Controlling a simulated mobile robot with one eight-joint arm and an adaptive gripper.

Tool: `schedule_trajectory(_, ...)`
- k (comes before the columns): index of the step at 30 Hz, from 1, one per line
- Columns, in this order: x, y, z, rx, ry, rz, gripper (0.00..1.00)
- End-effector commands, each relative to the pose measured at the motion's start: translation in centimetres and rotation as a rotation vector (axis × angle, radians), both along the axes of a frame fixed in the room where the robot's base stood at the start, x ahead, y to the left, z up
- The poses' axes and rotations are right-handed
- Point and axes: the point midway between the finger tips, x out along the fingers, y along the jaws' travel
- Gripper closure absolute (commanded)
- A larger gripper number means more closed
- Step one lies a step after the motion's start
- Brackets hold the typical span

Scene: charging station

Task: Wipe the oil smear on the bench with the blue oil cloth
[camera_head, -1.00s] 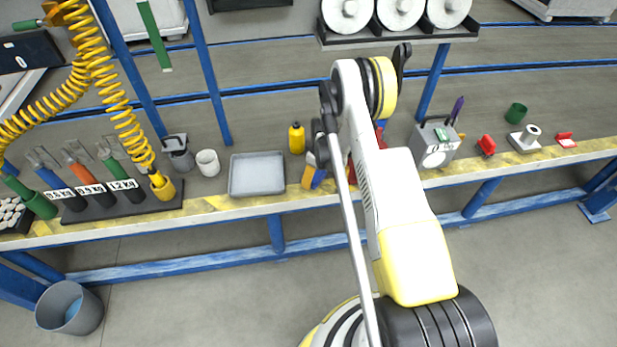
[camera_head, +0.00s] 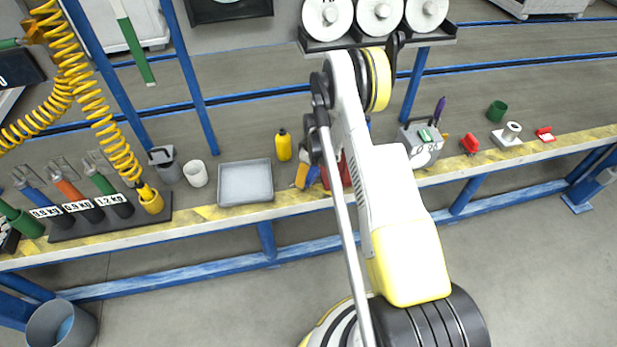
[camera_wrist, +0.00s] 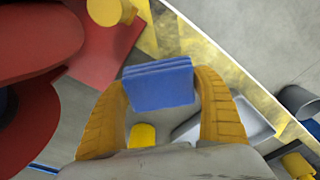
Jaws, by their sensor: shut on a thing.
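The blue oil cloth (camera_wrist: 160,84) is a folded blue block between the yellow fingers of my gripper (camera_wrist: 163,80) in the wrist view. My gripper is shut on it. In the head view the cloth (camera_head: 313,175) shows as a small blue patch beside the orange fingers, over the front part of the bench (camera_head: 225,212), right of the grey tray. My arm hides part of the bench there. I cannot make out the oil smear in either view. I cannot tell whether the cloth touches the bench.
The grey tray (camera_head: 245,183) and a yellow bottle (camera_head: 283,145) stand left of my gripper. A red object (camera_head: 346,170) is close on its right, partly behind my arm. A grey caddy (camera_head: 421,145) stands farther right. A shelf with white rolls (camera_head: 380,15) hangs above.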

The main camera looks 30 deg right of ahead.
Motion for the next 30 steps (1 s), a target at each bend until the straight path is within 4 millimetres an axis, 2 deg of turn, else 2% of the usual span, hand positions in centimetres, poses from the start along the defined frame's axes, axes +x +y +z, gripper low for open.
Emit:
schedule_trajectory(4, 0.0, 0.0, 1.7, 0.000, 0.000, 0.000, 0.46)
schedule_trajectory(16, 0.0, 0.1, 2.1, 0.001, 0.000, 0.001, 0.46)
schedule_trajectory(25, 0.0, 0.1, 4.7, 0.001, 0.000, 0.000, 0.46)
schedule_trajectory(30, 0.0, 0.1, 5.0, 0.001, 0.000, 0.000, 0.46)
